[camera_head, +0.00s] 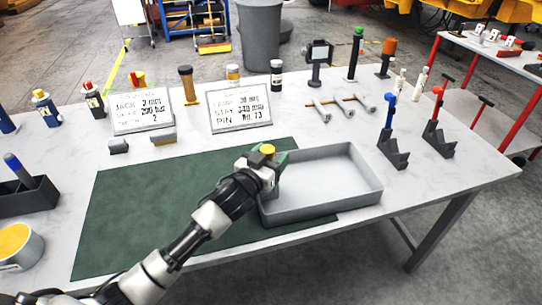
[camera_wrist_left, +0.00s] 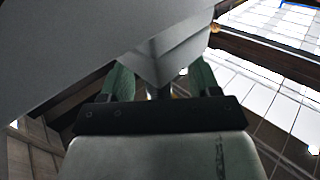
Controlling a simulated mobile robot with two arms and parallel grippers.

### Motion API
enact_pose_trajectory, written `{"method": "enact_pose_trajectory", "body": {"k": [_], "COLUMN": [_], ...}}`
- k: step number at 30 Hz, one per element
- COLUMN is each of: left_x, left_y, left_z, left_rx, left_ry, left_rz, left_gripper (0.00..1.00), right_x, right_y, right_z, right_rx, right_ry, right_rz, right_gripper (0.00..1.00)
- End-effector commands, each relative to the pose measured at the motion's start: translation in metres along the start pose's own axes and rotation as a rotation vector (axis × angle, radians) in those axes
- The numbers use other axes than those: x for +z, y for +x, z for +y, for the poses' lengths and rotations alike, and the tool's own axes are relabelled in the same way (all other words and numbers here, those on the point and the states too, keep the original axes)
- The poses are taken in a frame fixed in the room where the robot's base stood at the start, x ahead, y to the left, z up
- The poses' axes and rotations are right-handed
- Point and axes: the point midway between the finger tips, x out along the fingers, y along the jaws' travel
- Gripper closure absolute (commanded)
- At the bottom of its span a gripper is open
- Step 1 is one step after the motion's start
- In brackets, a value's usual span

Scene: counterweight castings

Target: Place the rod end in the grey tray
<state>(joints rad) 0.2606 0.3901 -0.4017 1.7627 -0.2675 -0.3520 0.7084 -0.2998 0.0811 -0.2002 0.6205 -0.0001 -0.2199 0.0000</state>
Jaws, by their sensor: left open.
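The grey tray (camera_head: 352,200) stands on the table, its left part over the green mat, and its visible floor is bare. My left gripper (camera_head: 275,163) is at the tray's left wall, near the back left corner. Its green fingers are apart in the left wrist view (camera_wrist_left: 160,85), where a grey surface, probably the tray, fills the upper middle. A small yellow-topped piece (camera_head: 267,149) shows at the gripper. A bit of yellow and a dark piece show between the fingers; I cannot tell whether this is the rod end. My right gripper is out of view.
The green mat (camera_head: 140,205) is bare to the left. Several grey pins (camera_head: 319,110) lie behind the tray. Dark stands with a blue tool (camera_head: 389,112) and a red tool (camera_head: 436,104) are at the right. Signs (camera_head: 240,113) and bottles (camera_head: 277,75) line the back.

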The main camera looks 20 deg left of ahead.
Motion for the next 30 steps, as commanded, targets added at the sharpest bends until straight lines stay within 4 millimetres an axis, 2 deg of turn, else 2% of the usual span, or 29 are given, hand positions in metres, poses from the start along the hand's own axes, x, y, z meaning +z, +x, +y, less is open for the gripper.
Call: {"method": "enact_pose_trajectory", "body": {"k": [3, 7, 15, 21, 25, 30], "left_x": [-0.005, -0.001, 0.0, -0.001, -0.002, -0.003], "left_y": [0.0, -0.015, -0.073, -0.106, -0.117, -0.12], "left_z": [0.0, 0.0, 0.0, 0.0, 0.0, 0.0], "left_rx": [0.0, 0.001, 0.001, 0.0, 0.0, 0.0], "left_ry": [0.001, 0.0, -0.001, 0.0, 0.0, 0.001], "left_rz": [0.001, -0.001, -0.002, -0.002, 0.0, 0.0], "left_gripper": [0.38, 0.38, 0.38, 0.38, 0.38, 0.38], "right_x": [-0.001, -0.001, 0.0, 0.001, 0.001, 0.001], "right_y": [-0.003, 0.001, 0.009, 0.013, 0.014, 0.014], "right_z": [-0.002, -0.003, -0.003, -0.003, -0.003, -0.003], "right_rx": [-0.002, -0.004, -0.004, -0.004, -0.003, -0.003], "right_ry": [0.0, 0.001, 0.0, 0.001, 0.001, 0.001], "right_rz": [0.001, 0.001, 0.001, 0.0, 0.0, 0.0], "right_gripper": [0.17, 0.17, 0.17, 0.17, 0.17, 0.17]}}
